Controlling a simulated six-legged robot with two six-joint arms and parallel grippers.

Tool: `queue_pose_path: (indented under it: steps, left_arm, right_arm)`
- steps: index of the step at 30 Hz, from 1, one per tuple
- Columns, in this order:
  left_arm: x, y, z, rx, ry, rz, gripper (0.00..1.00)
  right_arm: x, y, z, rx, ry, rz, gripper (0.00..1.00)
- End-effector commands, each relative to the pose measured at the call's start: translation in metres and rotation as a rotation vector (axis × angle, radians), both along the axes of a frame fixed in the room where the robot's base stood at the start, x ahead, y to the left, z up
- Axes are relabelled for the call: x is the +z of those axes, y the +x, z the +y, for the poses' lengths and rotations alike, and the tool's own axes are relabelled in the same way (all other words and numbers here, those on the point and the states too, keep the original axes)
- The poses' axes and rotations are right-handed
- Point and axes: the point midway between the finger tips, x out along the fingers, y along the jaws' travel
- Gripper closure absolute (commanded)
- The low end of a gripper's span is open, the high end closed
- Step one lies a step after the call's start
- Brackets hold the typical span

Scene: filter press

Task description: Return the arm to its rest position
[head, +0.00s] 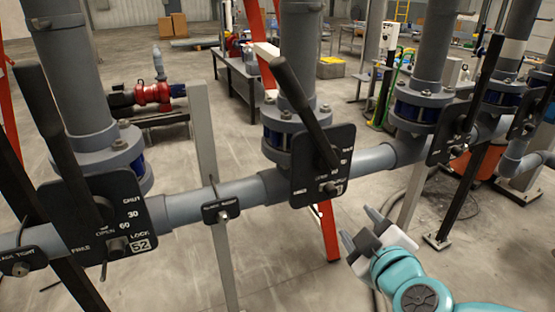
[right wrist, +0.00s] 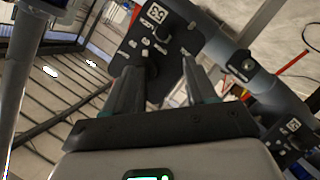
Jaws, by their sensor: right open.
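My right gripper (head: 361,228) is at the lower right of the head view, at the end of my teal right arm. Its two grey fingers are apart with nothing between them. It is below and right of the middle valve's black plate (head: 310,185), with a visible gap in the picture. In the right wrist view the fingers (right wrist: 165,88) are spread and point toward a black valve plate (right wrist: 160,32) with white marks. My left gripper is not in view.
A grey horizontal pipe (head: 237,193) crosses the view, with several upright pipes and black lever handles (head: 298,105). The left plate (head: 120,205) reads 52. A red-orange post (head: 328,232) and grey posts (head: 208,140) stand nearby. Bare concrete floor (head: 270,280) shows below the pipe.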

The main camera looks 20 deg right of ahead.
Motion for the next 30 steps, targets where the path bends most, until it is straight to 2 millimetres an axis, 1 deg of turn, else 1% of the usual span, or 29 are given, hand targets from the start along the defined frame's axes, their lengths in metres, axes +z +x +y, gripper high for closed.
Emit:
queue_pose_path:
  steps: [3,5,8,9,11,12,14,15,17,18,20,21,23,24,27,30]
  left_arm:
    - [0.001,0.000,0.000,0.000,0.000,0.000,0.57]
    - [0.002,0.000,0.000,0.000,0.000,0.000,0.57]
    - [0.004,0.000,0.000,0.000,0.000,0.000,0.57]
    - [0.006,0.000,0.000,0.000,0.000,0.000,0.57]
    - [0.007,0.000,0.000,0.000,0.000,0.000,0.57]
    - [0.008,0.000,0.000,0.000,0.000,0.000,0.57]
    - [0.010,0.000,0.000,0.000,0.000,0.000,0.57]
    - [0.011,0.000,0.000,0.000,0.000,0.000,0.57]
    - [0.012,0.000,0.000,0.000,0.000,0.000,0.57]
    - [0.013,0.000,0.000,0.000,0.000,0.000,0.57]
    - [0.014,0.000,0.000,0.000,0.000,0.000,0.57]
    - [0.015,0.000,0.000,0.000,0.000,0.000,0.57]
    - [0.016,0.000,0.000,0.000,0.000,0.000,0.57]
    - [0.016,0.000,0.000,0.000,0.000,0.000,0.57]
    - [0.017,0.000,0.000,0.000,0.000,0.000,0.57]
    - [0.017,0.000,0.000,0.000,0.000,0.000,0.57]
  right_arm:
    - [-0.003,0.001,-0.002,-0.006,0.000,0.011,0.44]
    - [-0.015,0.005,-0.001,-0.002,-0.002,0.049,0.44]
    - [-0.058,0.017,0.006,0.016,-0.004,0.174,0.44]
    - [-0.083,0.021,0.010,0.030,-0.009,0.243,0.44]
    - [-0.123,0.026,0.019,0.068,-0.025,0.352,0.44]
    - [-0.150,0.027,0.026,0.100,-0.034,0.423,0.44]
    - [-0.191,0.025,0.038,0.143,-0.022,0.522,0.44]
    - [-0.218,0.021,0.047,0.168,0.004,0.585,0.44]
    - [-0.258,0.011,0.062,0.193,0.060,0.675,0.44]
    - [-0.284,0.002,0.072,0.203,0.109,0.735,0.44]
    - [-0.319,-0.016,0.089,0.209,0.194,0.823,0.44]
    - [-0.341,-0.030,0.100,0.204,0.258,0.880,0.44]
    - [-0.370,-0.052,0.118,0.181,0.363,0.963,0.44]
    - [-0.387,-0.069,0.130,0.155,0.440,1.021,0.44]
    - [-0.416,-0.104,0.155,0.055,0.627,1.132,0.44]
    - [-0.425,-0.120,0.170,-0.067,0.780,1.180,0.44]
